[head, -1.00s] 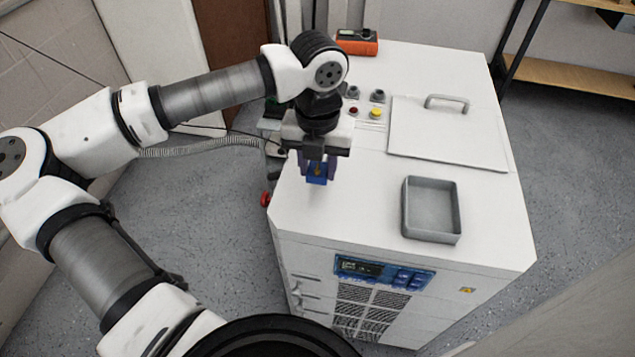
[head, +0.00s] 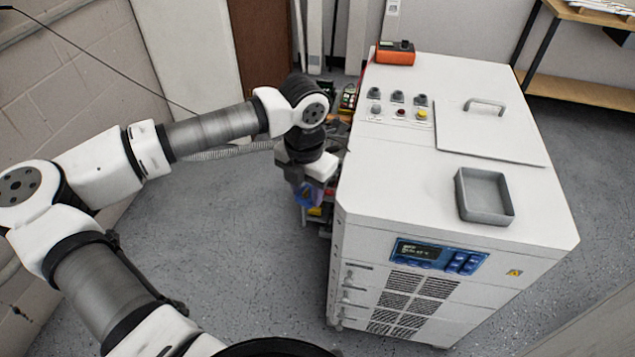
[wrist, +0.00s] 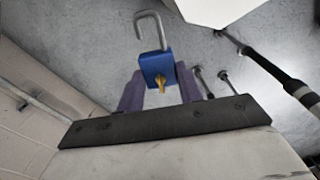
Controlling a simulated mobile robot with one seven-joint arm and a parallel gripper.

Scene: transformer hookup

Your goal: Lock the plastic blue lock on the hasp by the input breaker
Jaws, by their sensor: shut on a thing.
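The blue lock (wrist: 157,70) is in my gripper, with its grey shackle (wrist: 151,30) pointing away from the fingers and a brass key or core showing on the near face. The shackle looks open at one end. My gripper (head: 306,196) is shut on the blue lock and holds it in the air, left of the white cabinet (head: 362,230), beside its left side. The purple fingers also show in the wrist view, on either side of the lock. I cannot make out the hasp or the input breaker; the cabinet's left side is mostly hidden from the head view.
A grey tray (head: 484,213) and a flat panel with a handle (head: 484,106) are on the cabinet top. An orange device (head: 395,55) stands at its back edge. Red and yellow items (head: 318,211) sit low behind my gripper. Open floor (head: 230,260) lies left of the cabinet.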

